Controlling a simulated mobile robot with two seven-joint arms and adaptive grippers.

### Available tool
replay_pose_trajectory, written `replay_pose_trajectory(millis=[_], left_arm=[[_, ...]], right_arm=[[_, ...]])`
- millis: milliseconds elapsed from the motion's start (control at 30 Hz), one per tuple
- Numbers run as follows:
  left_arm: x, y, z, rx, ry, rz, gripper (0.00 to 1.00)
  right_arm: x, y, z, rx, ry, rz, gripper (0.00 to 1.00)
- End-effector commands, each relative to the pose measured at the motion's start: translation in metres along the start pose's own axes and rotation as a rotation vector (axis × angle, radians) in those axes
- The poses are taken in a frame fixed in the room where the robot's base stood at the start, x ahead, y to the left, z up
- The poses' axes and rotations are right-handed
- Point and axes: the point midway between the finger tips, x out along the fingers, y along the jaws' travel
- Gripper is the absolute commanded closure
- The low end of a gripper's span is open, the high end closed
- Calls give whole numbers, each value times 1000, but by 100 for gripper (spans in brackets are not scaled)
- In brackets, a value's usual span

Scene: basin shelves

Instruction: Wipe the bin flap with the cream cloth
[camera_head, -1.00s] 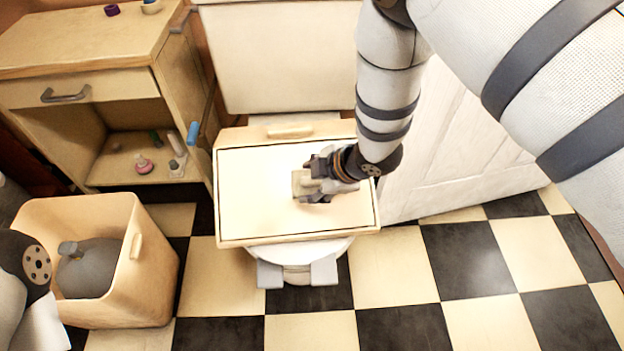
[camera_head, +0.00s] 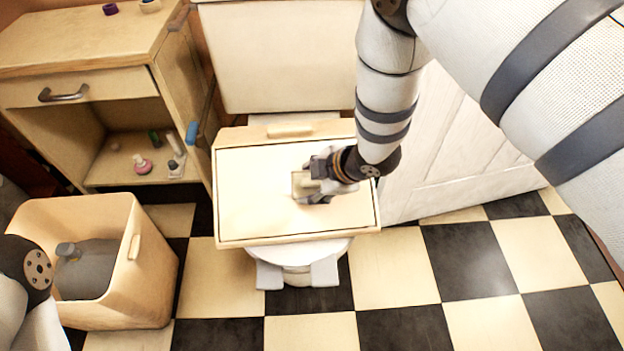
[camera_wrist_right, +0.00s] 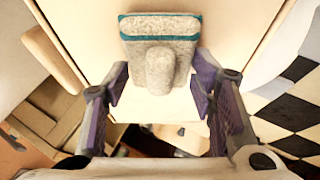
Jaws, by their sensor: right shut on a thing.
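The bin flap (camera_head: 255,205) is a broad cream panel with a thin dark outline, in the middle of the head view. The cream cloth (camera_head: 303,186) lies against the flap, right of its middle. In the right wrist view the cloth (camera_wrist_right: 160,24) looks like a speckled pad with teal bands and a raised middle part. My right gripper (camera_head: 320,184) is shut on that raised part, its fingers (camera_wrist_right: 160,88) on either side. Whether the cloth presses on the flap cannot be told. My left arm shows at the lower left edge, but its gripper is out of view.
A cream open box (camera_head: 150,270) with a grey thing (camera_head: 88,268) inside stands at the left. A wooden cabinet (camera_head: 90,40) with a drawer and small items on its shelf stands behind it. A white panelled door (camera_head: 450,150) is at the right. Checkered floor is free in front.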

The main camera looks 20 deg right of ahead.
Motion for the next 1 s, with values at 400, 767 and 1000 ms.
replay_pose_trajectory(millis=[400,767,1000], left_arm=[[5,0,0,0,-7,0,60],[9,0,-1,0,-13,0,60],[10,0,-1,0,-14,-1,60]], right_arm=[[8,0,4,0,-1,0,71],[15,0,7,1,-1,0,71],[17,0,6,1,0,0,71]])
